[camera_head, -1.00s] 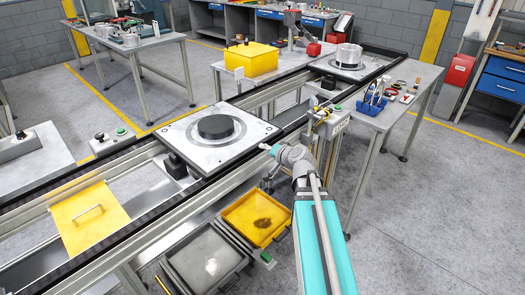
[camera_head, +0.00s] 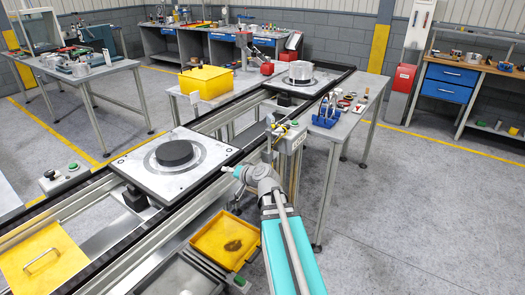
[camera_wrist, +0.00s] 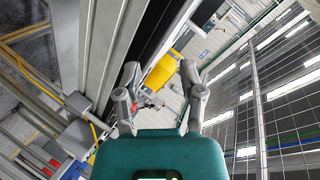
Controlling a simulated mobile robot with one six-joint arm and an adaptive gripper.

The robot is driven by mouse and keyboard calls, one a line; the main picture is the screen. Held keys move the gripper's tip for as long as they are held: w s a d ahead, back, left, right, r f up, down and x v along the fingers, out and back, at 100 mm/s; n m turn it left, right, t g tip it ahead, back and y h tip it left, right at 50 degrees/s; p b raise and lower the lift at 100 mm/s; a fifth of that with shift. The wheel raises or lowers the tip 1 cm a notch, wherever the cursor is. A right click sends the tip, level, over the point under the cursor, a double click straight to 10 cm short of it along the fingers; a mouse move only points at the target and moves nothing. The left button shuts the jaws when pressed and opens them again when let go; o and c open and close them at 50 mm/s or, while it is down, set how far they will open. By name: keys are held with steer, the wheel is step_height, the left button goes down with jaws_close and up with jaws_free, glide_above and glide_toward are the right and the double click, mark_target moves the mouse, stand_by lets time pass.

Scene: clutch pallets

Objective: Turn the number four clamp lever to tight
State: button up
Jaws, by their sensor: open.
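My gripper (camera_wrist: 160,95) is open and empty in the wrist view, its two grey fingers spread apart. In the head view my arm reaches up from the bottom, and its end is beside the conveyor's right rail, right of the near pallet (camera_head: 205,148). That pallet is a pale square plate with a black disc (camera_head: 174,153) on a ring. A farther pallet (camera_head: 282,84) carries a silver round part (camera_head: 300,72). No clamp lever numbered four can be made out; any levers are too small or hidden. My gripper touches nothing that I can see.
A post with a grey box (camera_head: 291,138) stands by the rail just beyond my arm. A yellow tray (camera_head: 225,241) lies low beside the conveyor. A yellow box (camera_head: 205,82) and a blue tool holder (camera_head: 325,117) stand on tables farther back. The floor at right is clear.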

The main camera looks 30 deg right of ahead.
steer(key=d+m+t+h+b, duration=0.1)
steer(key=d+m+t+b, duration=0.25)
steer(key=d, duration=0.95)
steer(key=m+t+h+b, duration=0.2)
steer(key=h+b, duration=0.1)
steer(key=b, duration=0.1)
glide_toward(275, 140)
steer(key=s, duration=0.4)
steer(key=shift+w+a+n+g, duration=0.2)
steer(key=shift+w+n+g, duration=0.05)
steer(key=shift+w+f, duration=0.1)
steer(key=w, duration=1.3)
steer(key=shift+w+d, duration=0.3)
jaws_close()
